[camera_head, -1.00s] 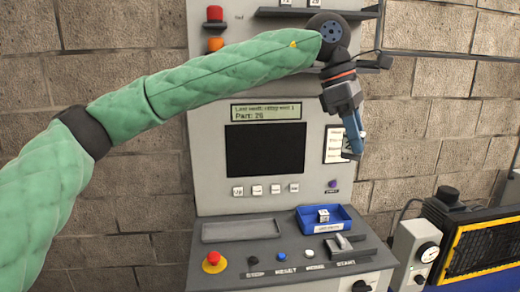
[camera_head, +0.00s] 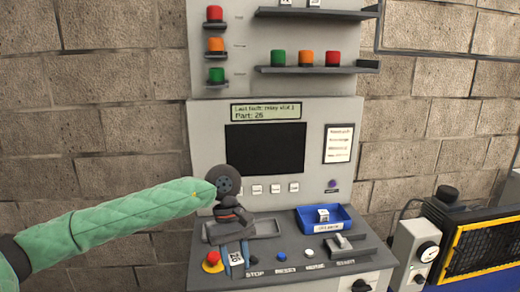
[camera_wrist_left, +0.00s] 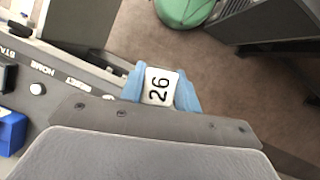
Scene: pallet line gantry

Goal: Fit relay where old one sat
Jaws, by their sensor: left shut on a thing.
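My left gripper (camera_head: 236,262) has its blue fingers shut on a white relay block marked 26 (camera_head: 236,257). In the left wrist view the block (camera_wrist_left: 160,87) sits between the two blue fingertips, its number turned sideways. The gripper points down over the front left of the console, beside the red mushroom button (camera_head: 212,262). The display (camera_head: 265,111) reads a last fault at relay slot 1 and part 26. Another white block (camera_head: 323,215) lies in a blue bin (camera_head: 340,226). White pieces (camera_head: 314,3) on the top shelf are cut off by the picture's edge. My right gripper is not in view.
Console buttons and a raised lever fixture (camera_head: 340,244) stand to the right. Shelves (camera_head: 318,69) and coloured lamps project from the panel above. A yellow-framed machine (camera_head: 485,250) is at far right.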

